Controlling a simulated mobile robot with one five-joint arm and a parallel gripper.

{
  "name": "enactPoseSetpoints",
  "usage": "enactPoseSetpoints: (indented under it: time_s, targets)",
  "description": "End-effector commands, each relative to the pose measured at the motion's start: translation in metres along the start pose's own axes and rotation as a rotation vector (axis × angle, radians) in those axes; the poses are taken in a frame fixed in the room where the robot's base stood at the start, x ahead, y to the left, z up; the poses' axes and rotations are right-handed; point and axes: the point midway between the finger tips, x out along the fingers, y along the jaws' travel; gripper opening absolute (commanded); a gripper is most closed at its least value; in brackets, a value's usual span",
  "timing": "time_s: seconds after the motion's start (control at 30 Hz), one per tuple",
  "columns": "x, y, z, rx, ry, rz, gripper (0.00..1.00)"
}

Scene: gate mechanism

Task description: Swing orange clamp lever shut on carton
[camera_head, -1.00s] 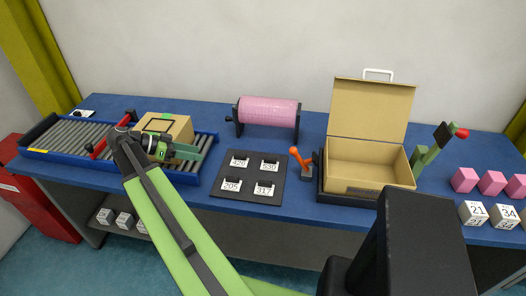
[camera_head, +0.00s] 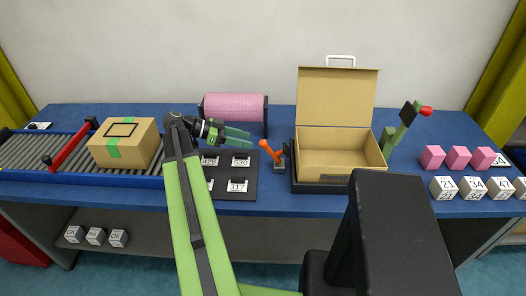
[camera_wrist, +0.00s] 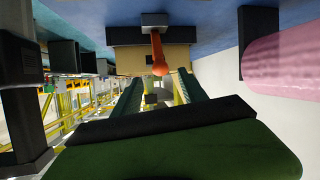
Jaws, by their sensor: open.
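The orange clamp lever (camera_head: 270,151) stands tilted up and to the left on its grey bracket, beside the open carton (camera_head: 338,152). The carton sits in a dark holder with its lid raised. My gripper (camera_head: 250,139) is open and empty, to the left of the lever and pointing at it. In the wrist view the lever (camera_wrist: 158,55) hangs from the top, beyond and between the two green fingers (camera_wrist: 160,82). The carton (camera_wrist: 125,60) lies behind the lever there. A gap remains between the fingertips and the lever.
A pink roller (camera_head: 235,104) stands behind my gripper and also shows at right in the wrist view (camera_wrist: 285,55). A dark board with number tags (camera_head: 235,190) lies below my arm. A taped box (camera_head: 124,143) sits on the roller conveyor (camera_head: 30,155) at left.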

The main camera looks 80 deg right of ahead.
Motion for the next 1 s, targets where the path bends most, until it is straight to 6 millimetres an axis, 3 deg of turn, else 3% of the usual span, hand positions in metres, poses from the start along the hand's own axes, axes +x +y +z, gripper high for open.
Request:
enactPoseSetpoints:
  time_s: [0.1,0.3,0.7,1.0]
  targets:
    - [0.032,0.001,0.004,0.001,-0.001,0.003,0.5]
    - [0.067,0.0,0.002,0.0,0.0,0.002,0.5]
    - [0.078,0.0,-0.001,-0.001,0.0,0.001,0.5]
    - [0.078,0.0,-0.001,0.0,0.0,0.001,0.13]
